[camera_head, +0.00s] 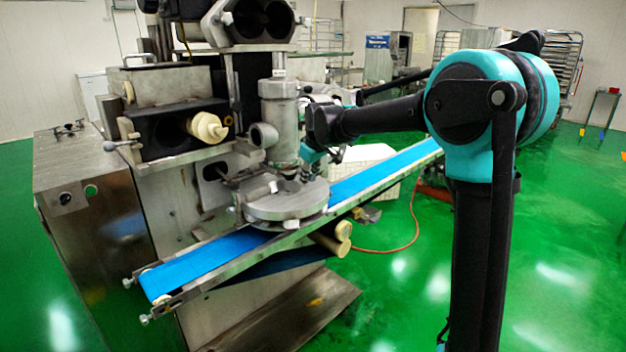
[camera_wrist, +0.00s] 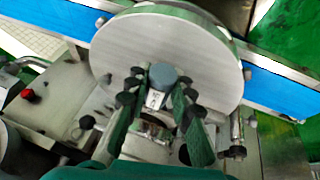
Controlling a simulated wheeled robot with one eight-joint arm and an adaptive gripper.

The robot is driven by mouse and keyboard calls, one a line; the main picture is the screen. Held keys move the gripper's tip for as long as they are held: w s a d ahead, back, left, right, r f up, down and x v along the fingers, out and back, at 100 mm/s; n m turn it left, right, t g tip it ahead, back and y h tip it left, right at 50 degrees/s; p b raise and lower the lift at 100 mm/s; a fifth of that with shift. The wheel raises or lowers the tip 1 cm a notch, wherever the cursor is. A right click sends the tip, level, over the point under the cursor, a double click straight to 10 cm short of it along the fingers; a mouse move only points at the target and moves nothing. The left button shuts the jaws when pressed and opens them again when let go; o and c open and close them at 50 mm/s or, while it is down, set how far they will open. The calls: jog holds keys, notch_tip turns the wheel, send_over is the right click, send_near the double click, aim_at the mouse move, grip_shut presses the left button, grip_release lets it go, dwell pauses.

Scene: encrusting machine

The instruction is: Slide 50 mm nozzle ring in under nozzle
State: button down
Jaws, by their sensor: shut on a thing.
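The nozzle (camera_head: 279,112) is an upright steel cylinder over a broad round steel disc (camera_head: 287,203) on the machine. My gripper (camera_head: 312,168) is at the right side of the nozzle, low over the disc. In the wrist view my gripper (camera_wrist: 158,97) has its dark fingertips closed around a small grey piece with a pale marked tag, which I take for the 50 mm nozzle ring (camera_wrist: 155,98). A rounded grey end shows past the fingertips. Most of the ring is hidden between the fingers, and I cannot tell whether it touches the disc or nozzle.
A sloping blue conveyor belt (camera_head: 213,261) passes by the disc on both sides. A cream knob (camera_head: 207,128) and steel fittings stand left of the nozzle. A white crate (camera_head: 363,168) is behind the belt.

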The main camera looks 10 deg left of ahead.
aim_at(301, 171)
jog(key=shift+w+a, duration=1.15)
jog(key=shift+a, duration=0.25)
jog(key=c, duration=1.3)
grip_release()
jog(key=shift+o, duration=0.6)
jog(key=shift+o, duration=0.7)
jog(key=shift+v, duration=3.75)
